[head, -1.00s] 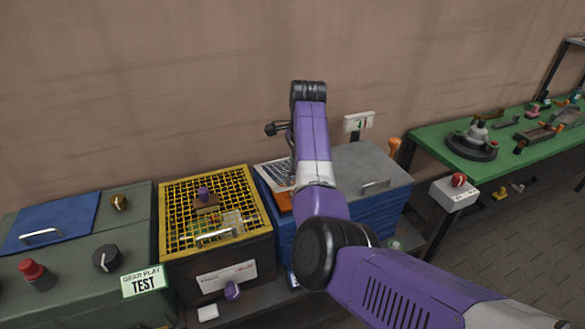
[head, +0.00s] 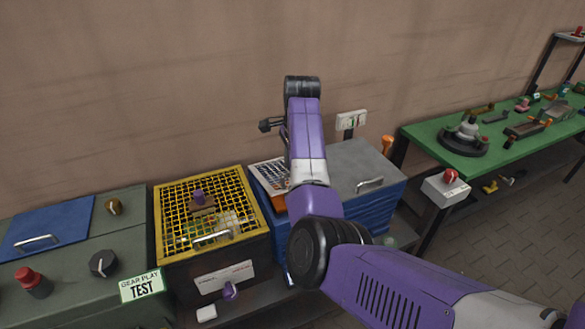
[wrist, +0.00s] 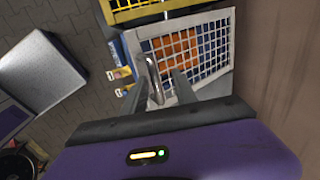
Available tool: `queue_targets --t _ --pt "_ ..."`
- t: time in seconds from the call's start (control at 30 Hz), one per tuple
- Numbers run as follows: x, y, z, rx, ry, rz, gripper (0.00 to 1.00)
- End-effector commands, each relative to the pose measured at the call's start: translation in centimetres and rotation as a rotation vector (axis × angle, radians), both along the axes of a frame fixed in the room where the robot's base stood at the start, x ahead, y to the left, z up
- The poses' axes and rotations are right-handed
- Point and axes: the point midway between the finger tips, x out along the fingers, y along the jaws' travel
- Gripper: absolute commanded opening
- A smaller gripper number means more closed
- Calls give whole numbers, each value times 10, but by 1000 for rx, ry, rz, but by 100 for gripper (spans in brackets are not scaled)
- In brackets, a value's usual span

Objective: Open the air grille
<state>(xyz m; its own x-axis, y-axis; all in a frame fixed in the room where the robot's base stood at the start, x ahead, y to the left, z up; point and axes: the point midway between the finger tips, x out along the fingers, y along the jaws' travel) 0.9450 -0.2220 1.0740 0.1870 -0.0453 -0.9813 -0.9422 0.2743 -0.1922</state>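The air grille (wrist: 190,52) is a pale grey frame with a white mesh, with orange and blue showing behind it. In the head view the air grille (head: 269,174) lies on a blue box, partly hidden by my arm. Its metal loop handle (wrist: 155,77) stands up along the grille's left side in the wrist view. My gripper (wrist: 164,88) is over this handle with its two grey fingers apart. The handle appears between them, nearer the left finger; contact cannot be told.
A yellow mesh guard (head: 207,212) with its own handle tops a dark box to the left. A grey lid (head: 360,166) is to the right. A green console (head: 75,262) stands far left. The wall (wrist: 280,90) is close behind the grille.

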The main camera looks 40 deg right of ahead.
Motion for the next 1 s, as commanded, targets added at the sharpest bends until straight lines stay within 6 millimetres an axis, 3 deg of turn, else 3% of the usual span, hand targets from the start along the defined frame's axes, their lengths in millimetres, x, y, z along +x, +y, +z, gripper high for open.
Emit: queue_targets --t 1.0 --pt "10 -3 62 0 0 0 34"
